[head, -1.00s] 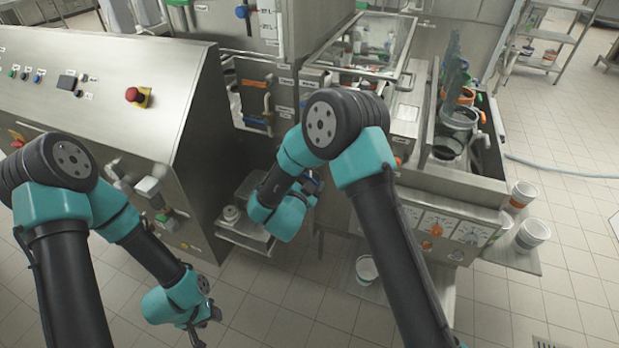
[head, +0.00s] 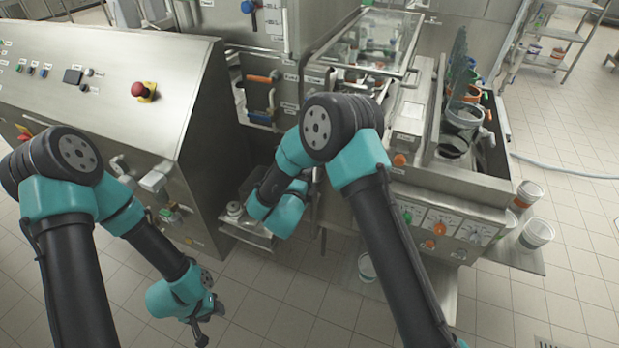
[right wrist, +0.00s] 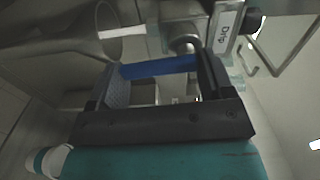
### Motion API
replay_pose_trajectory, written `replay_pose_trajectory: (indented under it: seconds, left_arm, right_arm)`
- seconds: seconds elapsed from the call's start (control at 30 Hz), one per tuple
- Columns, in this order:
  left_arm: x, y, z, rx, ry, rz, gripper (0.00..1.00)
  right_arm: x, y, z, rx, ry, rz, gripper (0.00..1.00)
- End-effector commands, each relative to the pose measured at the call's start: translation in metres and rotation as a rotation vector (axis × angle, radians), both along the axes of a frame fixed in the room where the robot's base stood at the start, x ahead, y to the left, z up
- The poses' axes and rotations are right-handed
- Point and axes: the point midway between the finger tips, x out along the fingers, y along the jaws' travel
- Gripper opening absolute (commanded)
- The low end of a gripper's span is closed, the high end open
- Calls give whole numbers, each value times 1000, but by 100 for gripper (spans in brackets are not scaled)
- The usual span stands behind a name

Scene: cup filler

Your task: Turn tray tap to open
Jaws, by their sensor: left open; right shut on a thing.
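In the right wrist view a blue tap handle (right wrist: 160,67) lies across between the fingers of my right gripper (right wrist: 165,78), which is shut on it. The handle meets a metal tap stem (right wrist: 183,44) beside a labelled block (right wrist: 226,28). I cannot tell from this view how far the tap is turned. In the head view my right arm hides its gripper and this handle. My left gripper (head: 207,326) is open and empty, low over the floor in front of the sloped control cabinet.
The steel cabinet with a red stop button (head: 144,91) stands at left. A small low shelf (head: 247,229) juts out near my right forearm. White cups (head: 536,234) stand on a side shelf at right, and another cup (head: 367,267) is lower down. The tiled floor in front is clear.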

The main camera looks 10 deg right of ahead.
Motion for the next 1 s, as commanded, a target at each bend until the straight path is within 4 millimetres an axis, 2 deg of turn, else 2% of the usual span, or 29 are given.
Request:
replay_pose_trajectory:
  seconds: [0.63,0.67,0.9,1.0]
  left_arm:
    - [0,0,0,0,0,0,43]
    - [0,0,0,0,0,0,43]
    - [0,0,0,0,0,0,43]
    - [0,0,0,0,0,0,43]
  right_arm:
    - [1,2,-1,63,-37,1,51]
    - [1,2,-1,63,-37,1,76]
    - [1,2,-1,62,-37,0,99]
    - [1,2,-1,62,-37,0,100]
